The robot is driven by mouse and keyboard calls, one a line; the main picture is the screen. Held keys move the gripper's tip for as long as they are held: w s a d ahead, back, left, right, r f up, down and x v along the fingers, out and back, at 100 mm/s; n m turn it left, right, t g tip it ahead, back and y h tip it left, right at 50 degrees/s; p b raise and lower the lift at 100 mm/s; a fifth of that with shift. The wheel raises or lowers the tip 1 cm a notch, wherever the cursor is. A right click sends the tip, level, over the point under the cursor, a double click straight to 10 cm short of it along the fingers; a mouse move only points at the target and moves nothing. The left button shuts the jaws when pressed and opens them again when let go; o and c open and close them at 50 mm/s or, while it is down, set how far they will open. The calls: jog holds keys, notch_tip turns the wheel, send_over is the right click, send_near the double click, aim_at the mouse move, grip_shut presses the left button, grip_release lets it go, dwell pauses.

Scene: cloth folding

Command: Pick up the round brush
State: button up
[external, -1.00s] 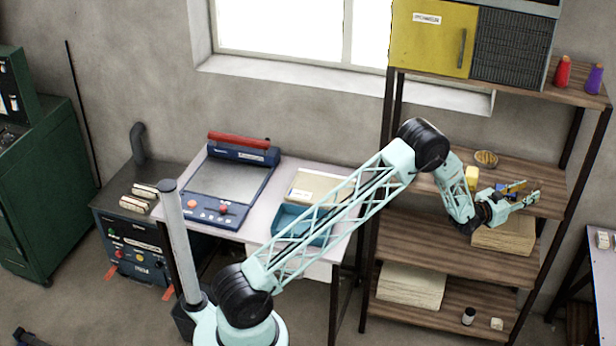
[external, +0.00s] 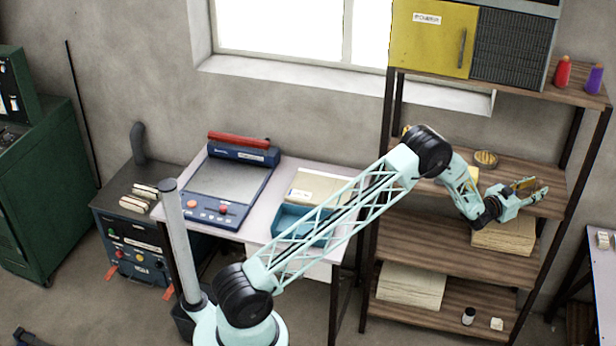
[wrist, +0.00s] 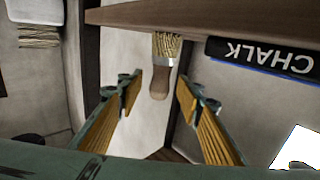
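The round brush (wrist: 161,70) shows in the wrist view with a brown wooden handle and pale bristles against the dark shelf edge. Its handle lies between the two yellow-padded fingers of my gripper (wrist: 159,88), with visible gaps on both sides. My gripper is open and holds nothing. In the external view my gripper (external: 531,194) is at the middle shelf, and a small brown shape by its fingers is too small to identify surely.
A dark box marked CHALK (wrist: 262,55) lies close beside the brush. The shelf board (wrist: 130,16) runs across the top of the wrist view. A round tan dish (external: 486,158) stands farther back. A pale stack (external: 503,237) is below my gripper.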

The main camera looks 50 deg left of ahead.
aim_at(536, 185)
jog(key=shift+c, duration=0.3)
jog(key=c, duration=0.9)
jog(key=shift+o, duration=0.2)
jog(key=shift+r, duration=0.1)
jog(key=shift+r, duration=1.55)
jog(key=r+v, duration=0.1)
jog(key=v, duration=1.5)
jog(key=shift+r, duration=0.35)
jog(key=shift+a, duration=0.15)
